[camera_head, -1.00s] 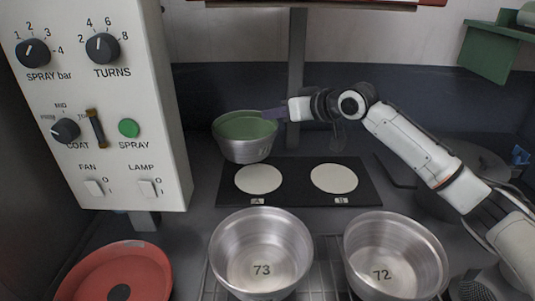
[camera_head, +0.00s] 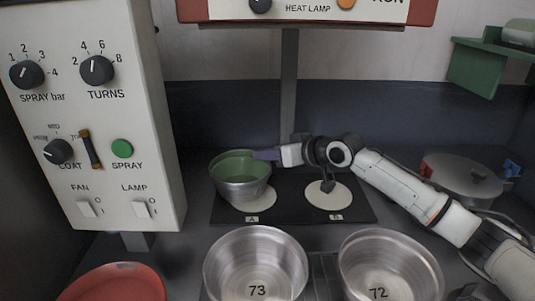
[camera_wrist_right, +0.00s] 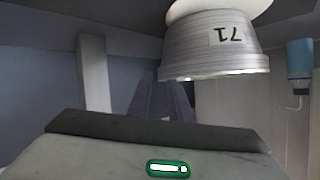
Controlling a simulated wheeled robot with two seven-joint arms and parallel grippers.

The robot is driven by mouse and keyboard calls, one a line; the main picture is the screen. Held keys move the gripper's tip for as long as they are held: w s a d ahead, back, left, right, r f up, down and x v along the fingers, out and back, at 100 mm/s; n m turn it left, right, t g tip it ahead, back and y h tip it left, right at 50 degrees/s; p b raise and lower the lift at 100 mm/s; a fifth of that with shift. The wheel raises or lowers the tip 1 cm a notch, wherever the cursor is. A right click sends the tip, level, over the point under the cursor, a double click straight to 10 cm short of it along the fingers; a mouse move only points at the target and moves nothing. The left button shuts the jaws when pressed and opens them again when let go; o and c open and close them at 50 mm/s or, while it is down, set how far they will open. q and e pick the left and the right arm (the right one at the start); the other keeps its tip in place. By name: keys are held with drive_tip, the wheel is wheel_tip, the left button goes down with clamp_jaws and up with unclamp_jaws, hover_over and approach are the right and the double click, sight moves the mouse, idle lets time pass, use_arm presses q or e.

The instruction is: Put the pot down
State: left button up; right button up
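The pot (camera_head: 240,190) is grey metal with a green inside. It is upright over white disc A (camera_head: 266,201), covering the disc's left and back part. In the right wrist view, which is upside down, the pot (camera_wrist_right: 195,58) carries the label 71, and its base is at or very near a white disc (camera_wrist_right: 215,6); I cannot tell whether they touch. My right gripper (camera_head: 266,155) is shut on the pot's right rim, and its purple fingers (camera_wrist_right: 160,105) show in the wrist view. My left gripper is not in view.
White disc B (camera_head: 330,196) lies on the same black plate (camera_head: 290,213). Pots 73 (camera_head: 257,273) and 72 (camera_head: 385,270) stand in front. A control panel (camera_head: 105,180) stands left, above a red dish (camera_head: 115,285). A large lidded pot (camera_head: 465,180) is behind my right arm.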

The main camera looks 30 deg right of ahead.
drive_tip(key=shift+r, duration=0.15)
drive_tip(key=shift+s+d+r, duration=0.1)
drive_tip(key=shift+s, duration=0.1)
drive_tip(key=b+v, duration=0.1)
drive_tip(key=v, duration=1)
drive_tip(key=shift+s, duration=0.25)
